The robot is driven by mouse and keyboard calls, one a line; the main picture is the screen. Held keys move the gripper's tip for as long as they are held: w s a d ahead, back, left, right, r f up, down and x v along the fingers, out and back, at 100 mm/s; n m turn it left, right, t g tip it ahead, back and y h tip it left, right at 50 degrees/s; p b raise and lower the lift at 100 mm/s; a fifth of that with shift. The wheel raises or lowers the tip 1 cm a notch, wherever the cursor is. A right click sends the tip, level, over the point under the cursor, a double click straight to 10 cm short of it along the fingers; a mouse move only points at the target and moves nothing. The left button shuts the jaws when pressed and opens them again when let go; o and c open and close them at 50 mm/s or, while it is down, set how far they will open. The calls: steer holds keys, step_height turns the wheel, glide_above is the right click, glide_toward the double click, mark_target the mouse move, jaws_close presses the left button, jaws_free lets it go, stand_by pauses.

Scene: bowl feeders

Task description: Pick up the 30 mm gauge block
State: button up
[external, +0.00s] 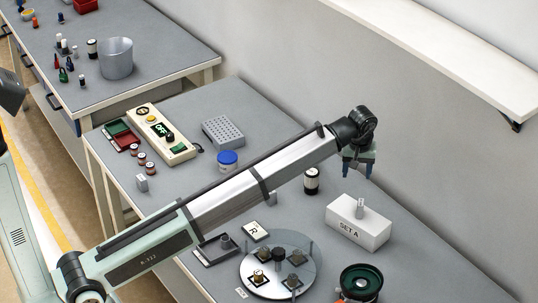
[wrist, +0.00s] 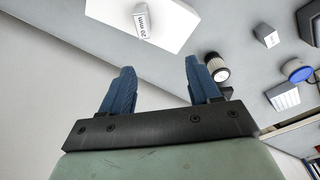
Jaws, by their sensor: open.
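A small silver gauge block (external: 359,208) stands upright on top of the white box marked SET A (external: 352,231). In the wrist view a block (wrist: 142,22) with an inverted "mm" label stands on the white box (wrist: 178,18); I cannot read its number surely. My gripper (external: 358,168) is open and empty, above and a little behind the SET A box, apart from the block. In the wrist view the blue fingers (wrist: 160,68) are spread with nothing between them. Another small grey block (external: 142,183) stands at the table's left; its label is unreadable.
A dark jar with a white lid (external: 312,181) stands left of the SET A box. A round clear plate with parts (external: 255,282) and a dark green bowl (external: 361,281) lie in front. A blue-lidded tub (external: 228,161) and a wall shelf (external: 450,55) are nearby.

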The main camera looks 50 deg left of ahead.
steer(key=s+a+f+n, duration=0.1)
steer(key=s+a+f, duration=0.15)
steer(key=a, duration=0.65)
steer(key=s+a+f+n+g, duration=0.1)
steer(key=s+a+n, duration=0.15)
steer(key=a, duration=0.65)
steer(key=s+a+f+n, duration=0.15)
steer(key=s+a, duration=0.25)
steer(key=a, duration=0.5)
steer(key=shift+s+d+f+n+h, duration=0.7)
steer(key=shift+s+f+n, duration=0.4)
steer(key=shift+s, duration=1.15)
step_height(320, 180, down, 13)
steer(key=shift+w+f, duration=0.1)
steer(key=shift+w, duration=0.05)
steer(key=shift+c, duration=0.3)
jaws_close()
